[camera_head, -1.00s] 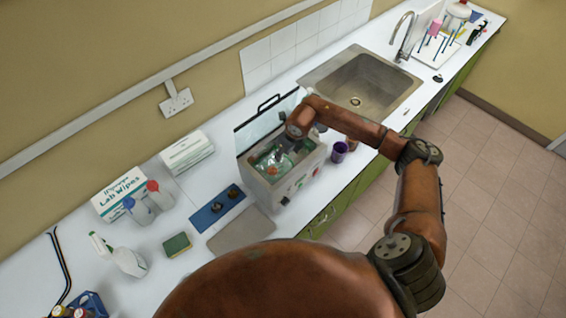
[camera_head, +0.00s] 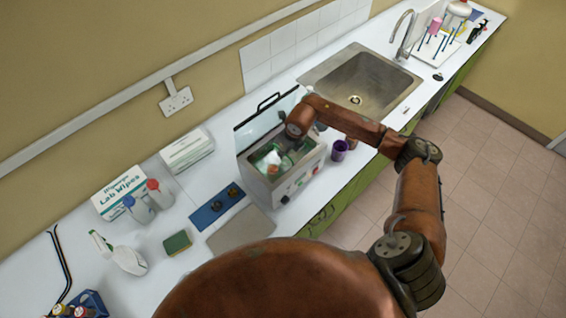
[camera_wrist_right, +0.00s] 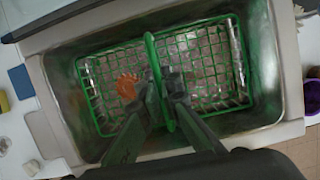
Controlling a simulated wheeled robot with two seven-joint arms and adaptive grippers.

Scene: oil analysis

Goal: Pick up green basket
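The green wire basket (camera_wrist_right: 213,60) sits inside the metal tank of the open-lidded bath; its handle (camera_wrist_right: 151,50) arches across the middle in the right wrist view. My right gripper (camera_wrist_right: 164,88) has its two fingers close together on either side of the handle, seemingly pinching it. A round orange thing (camera_wrist_right: 128,85) shows in the basket, left of the fingers. In the head view the bath (camera_head: 290,182) stands on the counter with my right wrist over it, and the basket is mostly hard to make out. My left gripper is not in view.
A purple cup (camera_head: 339,151) stands just right of the bath. A blue mat (camera_head: 217,207), a grey plate (camera_head: 242,232) and a sponge (camera_head: 177,242) lie to its left. The raised glass lid (camera_head: 262,122) is behind. The sink (camera_head: 362,80) is further right.

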